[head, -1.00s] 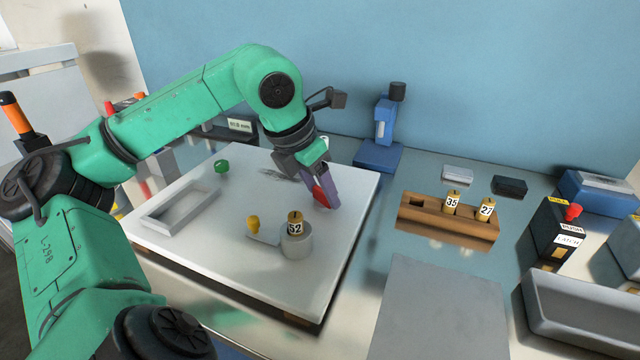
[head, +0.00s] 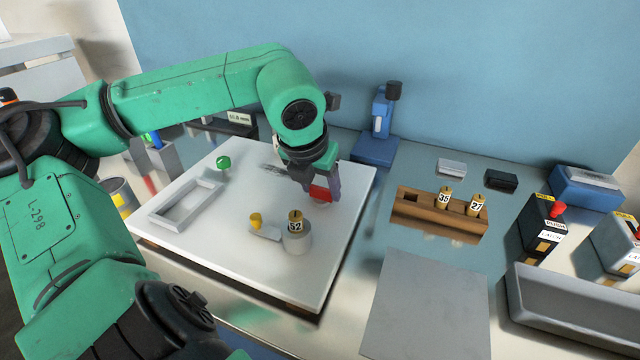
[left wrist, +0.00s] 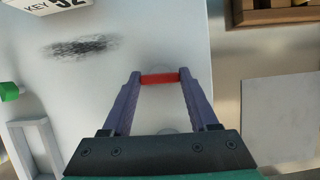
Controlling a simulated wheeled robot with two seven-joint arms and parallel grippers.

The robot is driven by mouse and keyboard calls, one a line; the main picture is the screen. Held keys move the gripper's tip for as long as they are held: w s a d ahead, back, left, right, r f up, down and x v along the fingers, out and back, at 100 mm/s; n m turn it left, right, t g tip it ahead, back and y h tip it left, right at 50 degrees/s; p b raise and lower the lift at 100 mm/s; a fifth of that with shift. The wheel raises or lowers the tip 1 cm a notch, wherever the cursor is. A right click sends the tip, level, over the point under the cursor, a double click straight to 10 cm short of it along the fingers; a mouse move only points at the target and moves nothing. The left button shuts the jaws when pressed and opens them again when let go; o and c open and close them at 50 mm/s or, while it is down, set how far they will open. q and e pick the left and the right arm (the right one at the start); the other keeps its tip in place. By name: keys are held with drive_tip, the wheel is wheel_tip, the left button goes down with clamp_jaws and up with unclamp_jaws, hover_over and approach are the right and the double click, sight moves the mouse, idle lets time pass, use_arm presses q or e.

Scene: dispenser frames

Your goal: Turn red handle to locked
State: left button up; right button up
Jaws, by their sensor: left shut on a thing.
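The red handle (head: 319,194) is on the right part of the white board (head: 200,255), toward its back. My left gripper (head: 322,197) reaches down over it, its purple fingers closed on the handle's two sides. In the left wrist view the red handle (left wrist: 160,79) is a short bar lying straight across between the fingertips (left wrist: 160,80). A pale round base shows partly behind it. The handle's foot and any lock marking cannot be made out. My right gripper is not in view.
A wooden block (head: 435,217) and a blue stand (head: 376,150) are beyond the board.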

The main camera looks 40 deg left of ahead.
use_arm(q)
drive_tip(key=o, duration=1.4)
drive_tip(key=v, duration=1.4)
drive_tip(key=shift+s+d+r, duration=0.15)
drive_tip(key=shift+r, duration=0.1)
